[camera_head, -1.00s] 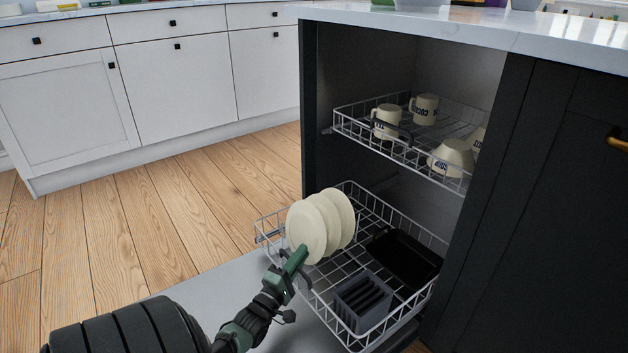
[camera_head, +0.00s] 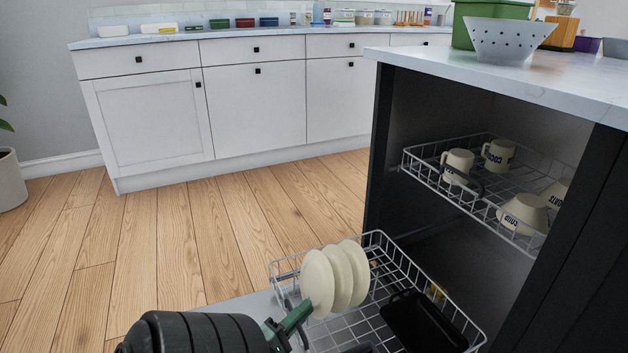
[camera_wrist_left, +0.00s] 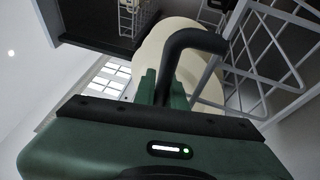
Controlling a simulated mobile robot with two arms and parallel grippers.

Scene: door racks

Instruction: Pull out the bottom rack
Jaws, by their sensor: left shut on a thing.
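The bottom rack (camera_head: 395,258) is a wire basket standing well out of the dark cabinet, over the lowered door (camera_head: 232,306). Several cream plates (camera_head: 318,284) stand upright in its left part, and a black tray (camera_head: 422,322) lies at its right. My left gripper (camera_head: 292,322) is at the rack's near side, below the plates. In the left wrist view its green fingers (camera_wrist_left: 163,92) are shut on a black curved handle (camera_wrist_left: 190,42), with the rack's wires (camera_wrist_left: 262,50) to the right. My right gripper is not in view.
The upper rack (camera_head: 470,200) with cups (camera_head: 456,164) and bowls (camera_head: 524,213) sits inside the cabinet. A marble counter (camera_head: 500,75) lies above it. Wooden floor (camera_head: 180,235) is clear to the left, up to white cabinets (camera_head: 150,125).

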